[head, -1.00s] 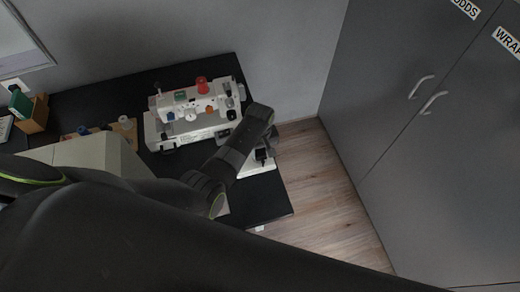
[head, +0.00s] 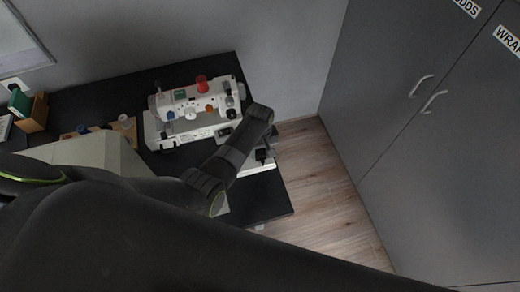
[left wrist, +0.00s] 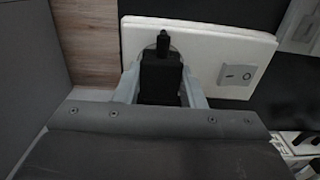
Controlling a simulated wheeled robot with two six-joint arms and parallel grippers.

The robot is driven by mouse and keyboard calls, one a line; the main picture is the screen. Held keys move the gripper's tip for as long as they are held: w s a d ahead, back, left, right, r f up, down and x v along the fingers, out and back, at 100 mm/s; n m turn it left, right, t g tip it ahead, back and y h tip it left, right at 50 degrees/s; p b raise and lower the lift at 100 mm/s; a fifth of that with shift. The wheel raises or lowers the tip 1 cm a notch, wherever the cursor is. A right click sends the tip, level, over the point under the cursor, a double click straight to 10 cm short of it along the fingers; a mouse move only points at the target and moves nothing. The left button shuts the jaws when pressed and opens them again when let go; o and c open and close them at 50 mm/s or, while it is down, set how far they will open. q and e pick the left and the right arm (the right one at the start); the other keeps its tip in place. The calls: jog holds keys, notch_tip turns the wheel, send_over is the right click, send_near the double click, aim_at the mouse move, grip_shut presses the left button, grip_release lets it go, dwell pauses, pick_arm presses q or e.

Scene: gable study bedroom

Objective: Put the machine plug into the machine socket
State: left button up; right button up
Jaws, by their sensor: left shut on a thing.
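The black machine plug (left wrist: 160,78) sits between the two pale fingers of my left gripper (left wrist: 162,90) in the left wrist view, with its narrow end pointing up the picture. My left gripper is shut on it, above a white plate (left wrist: 208,42) with a grey switch (left wrist: 237,74). A pale round shape shows behind the narrow end; I cannot tell whether it is a socket or whether the plug touches it. In the head view, the left gripper (head: 265,158) is small and partly hidden by my arm, beside the white machine (head: 180,125). My right gripper is not in view.
The machine stands on a black table (head: 265,200) and carries a red spool (head: 201,82). A wooden holder (head: 36,115) is at the far left. Grey cupboards (head: 420,130) stand at the right, with wooden floor (head: 325,185) between. My dark arm covers the foreground.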

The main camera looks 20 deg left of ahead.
pick_arm(q)
jog(key=shift+f, duration=0.2)
jog(key=o, duration=1)
jog(key=shift+r, duration=0.5)
notch_tip(320, 180, up, 16)
jog(key=shift+r+b, duration=0.25)
jog(key=shift+b, duration=0.1)
